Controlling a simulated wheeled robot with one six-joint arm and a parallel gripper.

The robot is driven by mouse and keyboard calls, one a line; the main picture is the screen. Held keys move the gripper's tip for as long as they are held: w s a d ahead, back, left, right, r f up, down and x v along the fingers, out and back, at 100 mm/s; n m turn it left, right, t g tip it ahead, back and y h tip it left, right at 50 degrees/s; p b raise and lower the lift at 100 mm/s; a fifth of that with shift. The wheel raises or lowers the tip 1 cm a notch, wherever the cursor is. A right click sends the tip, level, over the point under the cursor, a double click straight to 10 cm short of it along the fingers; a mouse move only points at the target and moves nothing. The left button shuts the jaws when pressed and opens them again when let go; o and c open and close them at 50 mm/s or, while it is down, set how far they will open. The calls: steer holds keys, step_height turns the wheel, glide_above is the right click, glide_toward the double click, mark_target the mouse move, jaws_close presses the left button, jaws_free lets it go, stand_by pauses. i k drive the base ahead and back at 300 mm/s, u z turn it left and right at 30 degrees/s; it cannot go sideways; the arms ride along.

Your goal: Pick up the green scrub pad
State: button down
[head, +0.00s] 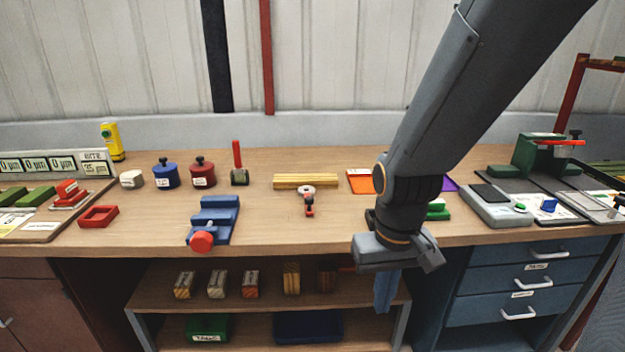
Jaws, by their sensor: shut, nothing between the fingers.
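A green block with a white part (437,212) sits on the bench just right of my wrist, partly hidden by my arm. I cannot tell for sure which of these is the scrub pad.
A blue vise (213,220), red tray (99,216), yellow bars (305,181) and lidded pots (166,174) stand on the bench (300,230). A grey scale (495,207) and green press (540,157) are at right. Small blocks line the shelf (165,300) below. The bench's front middle is clear.

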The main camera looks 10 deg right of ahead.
mark_target(436, 210)
steer(key=k, duration=0.6)
steer(key=z, duration=0.55)
steer(key=i, duration=0.5)
steer(key=z, duration=0.65)
steer(key=i, duration=1)
